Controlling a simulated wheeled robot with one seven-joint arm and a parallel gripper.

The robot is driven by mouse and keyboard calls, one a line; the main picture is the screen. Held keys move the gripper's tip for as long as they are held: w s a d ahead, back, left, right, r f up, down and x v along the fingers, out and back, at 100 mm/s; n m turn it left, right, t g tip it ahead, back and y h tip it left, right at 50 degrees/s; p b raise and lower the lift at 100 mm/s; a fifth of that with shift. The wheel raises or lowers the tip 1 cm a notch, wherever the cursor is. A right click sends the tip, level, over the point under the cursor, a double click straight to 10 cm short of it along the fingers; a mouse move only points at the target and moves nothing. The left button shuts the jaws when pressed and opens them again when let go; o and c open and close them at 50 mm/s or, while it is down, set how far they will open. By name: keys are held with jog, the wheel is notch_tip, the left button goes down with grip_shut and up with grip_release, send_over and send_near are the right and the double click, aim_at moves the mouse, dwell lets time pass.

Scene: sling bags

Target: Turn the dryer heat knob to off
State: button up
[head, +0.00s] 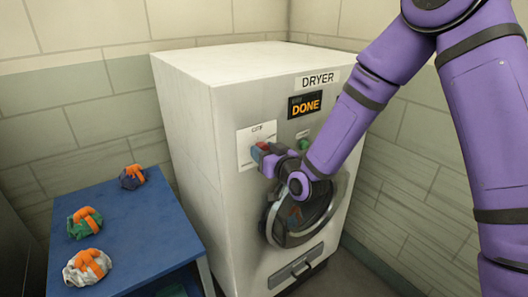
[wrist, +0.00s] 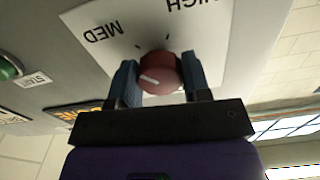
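The dryer (head: 185,130) is a white cabinet with a white dial plate (head: 246,157) on its front, marked OFF at the top. The round red heat knob (wrist: 160,68) sits between my gripper's two blue-grey fingers in the wrist view. MED shows at upper left and HIGH at upper right, both upside down. My gripper (head: 264,156) is at the dial plate, its fingers against both sides of the knob. In the wrist view my gripper hides the plate below the knob.
The dryer's display (head: 305,104) reads DONE, with a green start button (head: 304,144) below it. A round dark door (head: 310,220) lies under my arm. A blue table (head: 142,230) at left bears three bags with orange straps (head: 87,262). Tiled walls stand behind.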

jog(key=c, duration=0.4)
